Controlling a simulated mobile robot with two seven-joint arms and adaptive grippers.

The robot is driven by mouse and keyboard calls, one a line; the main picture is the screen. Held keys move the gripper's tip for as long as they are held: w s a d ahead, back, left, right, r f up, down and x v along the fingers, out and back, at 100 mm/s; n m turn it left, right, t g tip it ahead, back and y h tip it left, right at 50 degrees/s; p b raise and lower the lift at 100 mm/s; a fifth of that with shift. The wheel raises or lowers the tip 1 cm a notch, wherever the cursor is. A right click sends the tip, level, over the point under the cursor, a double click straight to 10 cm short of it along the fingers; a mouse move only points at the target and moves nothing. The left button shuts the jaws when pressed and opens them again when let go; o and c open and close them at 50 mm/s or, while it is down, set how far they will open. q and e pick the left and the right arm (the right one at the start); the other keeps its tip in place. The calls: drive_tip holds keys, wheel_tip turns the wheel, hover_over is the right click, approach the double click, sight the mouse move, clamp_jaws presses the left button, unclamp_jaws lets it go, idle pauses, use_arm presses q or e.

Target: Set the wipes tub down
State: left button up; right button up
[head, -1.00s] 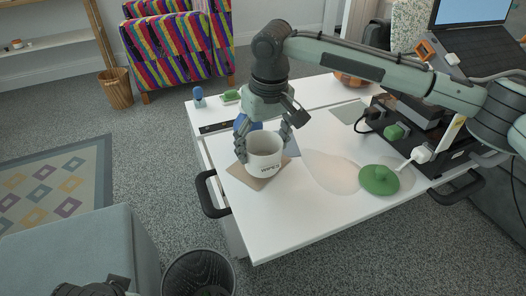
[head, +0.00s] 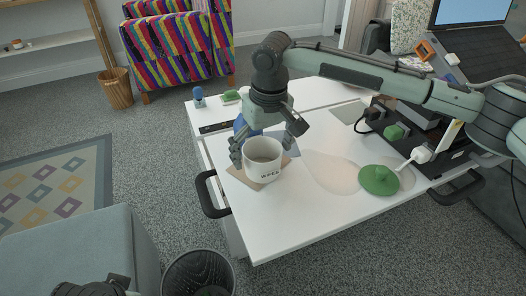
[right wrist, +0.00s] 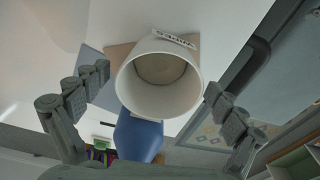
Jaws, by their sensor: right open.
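The wipes tub (head: 262,164) is a white, open-topped round tub with dark lettering. It stands upright on a tan square mat (head: 240,175) on the white table. The right wrist view looks down into the tub (right wrist: 158,98), over part of the mat (right wrist: 118,52). My right gripper (head: 267,139) is open above and around the tub, one finger to each side. In the right wrist view, gaps show between the tub and both fingers of this gripper (right wrist: 156,82). A dark part of my left arm (head: 95,288) shows at the bottom left; its jaws cannot be made out.
A blue object (right wrist: 138,138) stands close behind the tub, partly hidden in the head view. Dark equipment (head: 425,140) fills the table's right side. The table front is clear. A dark mesh bin (head: 197,274) stands below.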

wheel_tip(320, 180, up, 2)
drive_tip(key=shift+r, duration=0.2)
use_arm(q)
drive_tip(key=shift+p+x, duration=0.45)
drive_tip(key=shift+x, duration=0.65)
use_arm(e)
wheel_tip(320, 180, up, 10)
drive_tip(key=s, duration=0.1)
drive_tip(key=shift+s+d, duration=0.15)
drive_tip(key=shift+d, duration=0.2)
